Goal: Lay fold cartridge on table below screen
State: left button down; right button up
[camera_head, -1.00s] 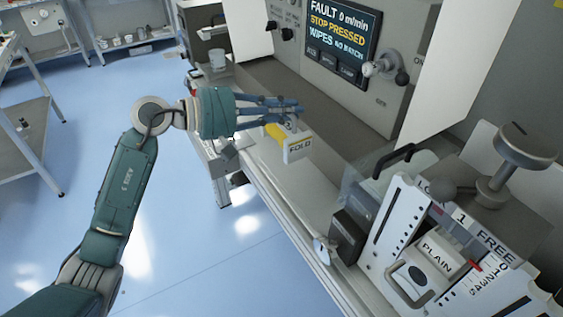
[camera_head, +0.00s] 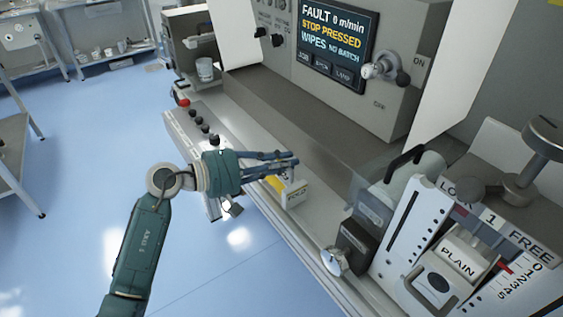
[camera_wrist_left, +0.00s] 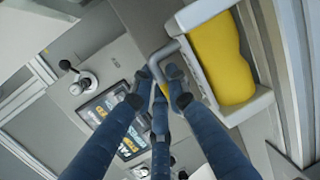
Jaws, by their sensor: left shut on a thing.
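The fold cartridge (camera_head: 293,193) is a white block marked FOLD with a yellow part, below and in front of the screen (camera_head: 337,40). My left gripper (camera_head: 292,164) is shut on its grey handle. In the left wrist view the gripper's blue fingers (camera_wrist_left: 165,90) close around the bent handle, and the cartridge's yellow part (camera_wrist_left: 222,60) shows to the right. The cartridge appears over the pale table (camera_head: 315,225); I cannot tell whether it touches it. My right gripper is not in view.
A black-handled clear guard (camera_head: 372,190) and a unit holding a PLAIN cartridge (camera_head: 456,262) stand at the right. A glass (camera_head: 205,69) and a red button (camera_head: 181,100) are at the table's far left. The strip below the screen looks clear.

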pick_arm(q)
jog(key=shift+s+d+b, duration=0.15)
jog(key=shift+d+b, duration=0.1)
jog(key=shift+b, duration=0.1)
jog(key=c, duration=1.7)
grip_release()
jog(key=shift+a, duration=0.1)
jog(key=shift+r+p, duration=0.15)
jog(key=shift+p, duration=0.2)
jog(key=shift+s+a, duration=0.1)
jog(key=shift+a, duration=0.2)
jog(key=b+v, duration=0.2)
jog(key=v, duration=0.5)
jog(key=shift+d+b, duration=0.1)
jog(key=shift+b, duration=0.25)
